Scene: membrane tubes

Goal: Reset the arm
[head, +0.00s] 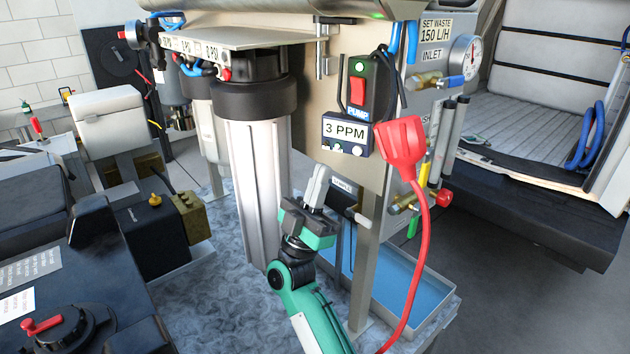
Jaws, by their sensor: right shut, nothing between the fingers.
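My right gripper (317,190) is at the lower middle of the head view, on the end of my green and black arm. Its grey fingers are shut with nothing between them, pointing up. It is in front of the steel panel (300,150), below the 3 PPM display (345,134), and to the right of the large white filter housing (258,185). I cannot tell whether it touches the panel. My left gripper is not in view.
A red plug (401,145) with a red cable hangs right of the pump switch (358,90). A tray of blue water (400,285) sits behind my right arm. A pressure gauge (465,57) and valves are at the right. A dark machine (70,280) stands at the left.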

